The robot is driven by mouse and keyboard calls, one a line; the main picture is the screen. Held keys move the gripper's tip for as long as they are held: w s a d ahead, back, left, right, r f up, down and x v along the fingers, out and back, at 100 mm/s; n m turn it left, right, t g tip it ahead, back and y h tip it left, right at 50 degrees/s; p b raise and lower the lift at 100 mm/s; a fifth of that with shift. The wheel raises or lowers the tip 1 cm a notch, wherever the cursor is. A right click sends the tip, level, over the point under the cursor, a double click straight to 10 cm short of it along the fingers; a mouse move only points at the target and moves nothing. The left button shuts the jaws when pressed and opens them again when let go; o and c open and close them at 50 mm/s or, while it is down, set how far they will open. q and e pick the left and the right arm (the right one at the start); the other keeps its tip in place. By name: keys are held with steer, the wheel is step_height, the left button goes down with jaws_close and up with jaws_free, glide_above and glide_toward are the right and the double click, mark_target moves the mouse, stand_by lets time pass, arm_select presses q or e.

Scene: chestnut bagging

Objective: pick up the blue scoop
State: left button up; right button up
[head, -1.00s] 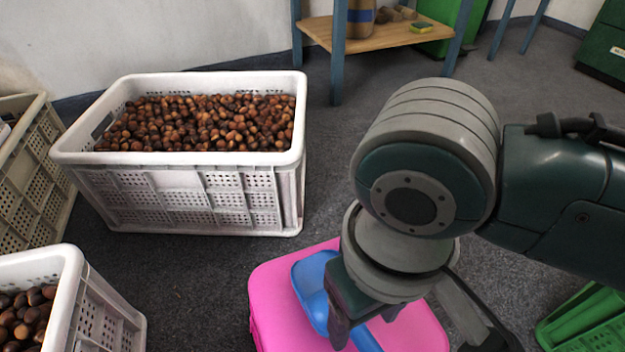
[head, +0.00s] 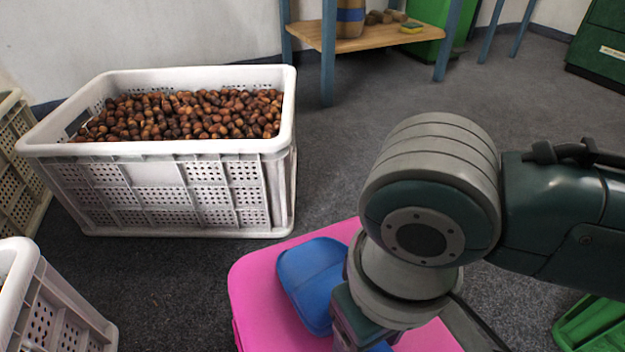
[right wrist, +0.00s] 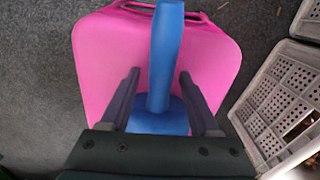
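The blue scoop (head: 309,282) lies on a pink case-like surface (head: 262,300) in the head view, with its bowl to the left of my right gripper (head: 355,345). The gripper's fingertips are cut off by the bottom edge there. In the right wrist view, the scoop's blue handle (right wrist: 165,55) runs between the two dark fingers of my right gripper (right wrist: 160,75). The fingers are apart, with a clear gap on the left of the handle and a small one on the right. Part of the bowl is hidden behind the gripper. My left gripper is not in view.
A white crate (head: 170,150) full of chestnuts stands at the back left. Another white crate (head: 55,305) is at the lower left, and a third (head: 20,140) at the left edge. A green crate (head: 592,322) sits at the lower right. A wooden-shelved table (head: 375,38) stands behind.

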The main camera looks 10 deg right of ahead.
jaws_close()
stand_by(0.3)
stand_by(0.4)
